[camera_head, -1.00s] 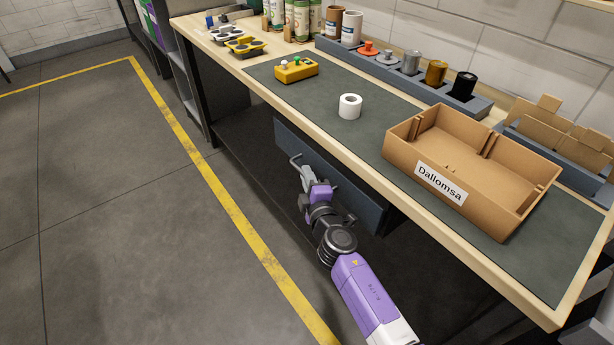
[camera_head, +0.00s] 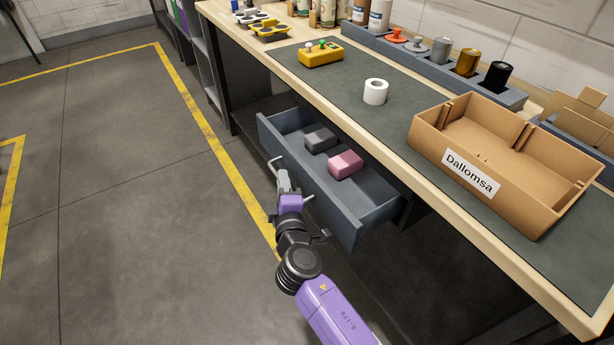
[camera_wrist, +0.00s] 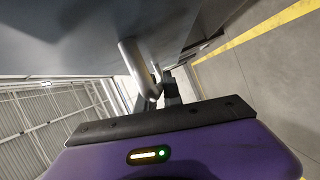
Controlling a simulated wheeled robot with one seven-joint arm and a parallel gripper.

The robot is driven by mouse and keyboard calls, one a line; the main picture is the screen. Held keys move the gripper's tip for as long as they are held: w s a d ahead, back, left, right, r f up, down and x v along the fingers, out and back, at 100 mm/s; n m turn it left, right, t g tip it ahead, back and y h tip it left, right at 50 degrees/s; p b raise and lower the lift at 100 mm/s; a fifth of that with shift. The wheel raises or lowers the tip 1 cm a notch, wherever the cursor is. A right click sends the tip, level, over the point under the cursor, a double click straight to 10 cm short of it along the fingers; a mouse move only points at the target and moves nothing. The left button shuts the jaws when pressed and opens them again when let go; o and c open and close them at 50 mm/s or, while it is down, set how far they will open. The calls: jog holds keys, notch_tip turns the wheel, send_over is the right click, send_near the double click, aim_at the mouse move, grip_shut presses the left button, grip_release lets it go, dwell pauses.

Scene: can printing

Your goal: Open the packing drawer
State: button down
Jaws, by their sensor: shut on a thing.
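The packing drawer (camera_head: 350,222) is a blue-grey drawer under the workbench, pulled well out in the head view. A dark grey block (camera_head: 320,139) and a pink block (camera_head: 345,164) lie inside it. My gripper (camera_head: 283,180) is at the drawer's front, shut on its handle (camera_head: 274,163). In the wrist view the light grey handle bar (camera_wrist: 135,68) runs between the fingers (camera_wrist: 170,90), close to the drawer front (camera_wrist: 80,40). The fingertips are partly hidden there.
On the workbench (camera_head: 475,250) stand an open cardboard box (camera_head: 425,133) labelled Dallomsa, a white roll (camera_head: 375,92) and a yellow button box (camera_head: 320,56). A rack of several coloured cylinders (camera_head: 466,62) stands behind. The floor (camera_head: 120,220) left of the drawer is clear.

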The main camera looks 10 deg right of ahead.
jog(key=s+a+b, duration=0.3)
jog(key=a, duration=0.7)
jog(key=shift+s+f, duration=0.15)
jog(key=shift+s, duration=0.05)
jog(key=c, duration=1.5)
grip_release()
jog(key=shift+s+a+r+p, duration=0.1)
jog(key=shift+s+r+p, duration=0.05)
jog(key=shift+s, duration=1.15)
jog(key=shift+s+a+r+p, duration=0.1)
jog(key=shift+s+a, duration=0.05)
jog(key=shift+s, duration=1.1)
jog(key=shift+s+a+r+p, duration=0.1)
jog(key=shift+s+r+p, duration=0.05)
jog(key=shift+s, duration=1.15)
jog(key=shift+a, duration=0.1)
